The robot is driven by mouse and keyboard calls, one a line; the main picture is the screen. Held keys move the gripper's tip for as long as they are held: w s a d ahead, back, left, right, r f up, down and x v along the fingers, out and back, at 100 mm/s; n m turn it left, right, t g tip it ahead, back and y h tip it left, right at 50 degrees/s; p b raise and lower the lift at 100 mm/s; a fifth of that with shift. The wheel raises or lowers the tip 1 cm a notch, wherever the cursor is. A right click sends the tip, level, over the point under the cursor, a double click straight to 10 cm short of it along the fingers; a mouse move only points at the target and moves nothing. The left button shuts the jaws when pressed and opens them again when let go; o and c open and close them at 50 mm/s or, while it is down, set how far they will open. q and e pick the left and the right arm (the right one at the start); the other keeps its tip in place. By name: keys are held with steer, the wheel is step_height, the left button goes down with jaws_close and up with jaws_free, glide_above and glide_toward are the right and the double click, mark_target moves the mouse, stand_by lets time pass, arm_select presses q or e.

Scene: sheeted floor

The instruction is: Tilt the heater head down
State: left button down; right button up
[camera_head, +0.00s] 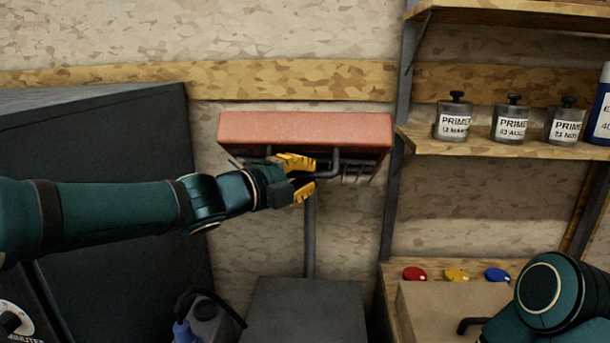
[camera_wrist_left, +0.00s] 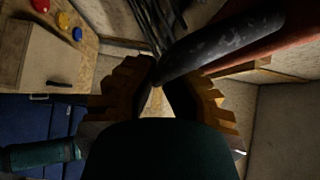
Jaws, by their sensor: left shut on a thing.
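The heater head (camera_head: 300,130) is a long red housing in front of the wall, on a grey post (camera_head: 310,235). Its front face slopes, with a wire grille on its underside. A dark bar handle (camera_head: 336,163) sticks out below its front edge. My left gripper (camera_head: 304,178) has its yellow fingers shut on this handle. In the left wrist view the dark handle (camera_wrist_left: 215,48) runs from the fingertips (camera_wrist_left: 158,85) to the upper right; the exact contact is partly hidden in shadow. My right arm shows at the lower right of the head view, but its gripper is out of frame.
A dark cabinet (camera_head: 90,150) stands at the left, behind my left arm. Shelves at the right hold several primer cans (camera_head: 453,120). Below, red, yellow and blue discs (camera_head: 457,275) lie on a wooden ledge. A dark box top (camera_head: 305,310) lies under the heater.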

arm_select(q)
steer(key=shift+w+a+f, duration=0.1)
steer(key=shift+a+f, duration=0.05)
steer(key=shift+f, duration=0.15)
steer(key=c, duration=1.1)
jaws_free()
steer(key=shift+w, duration=0.1)
steer(key=shift+o, duration=0.5)
steer(key=shift+w, duration=0.15)
steer(key=shift+s+r, duration=0.1)
steer(key=shift+s, duration=0.1)
steer(key=v, duration=1.2)
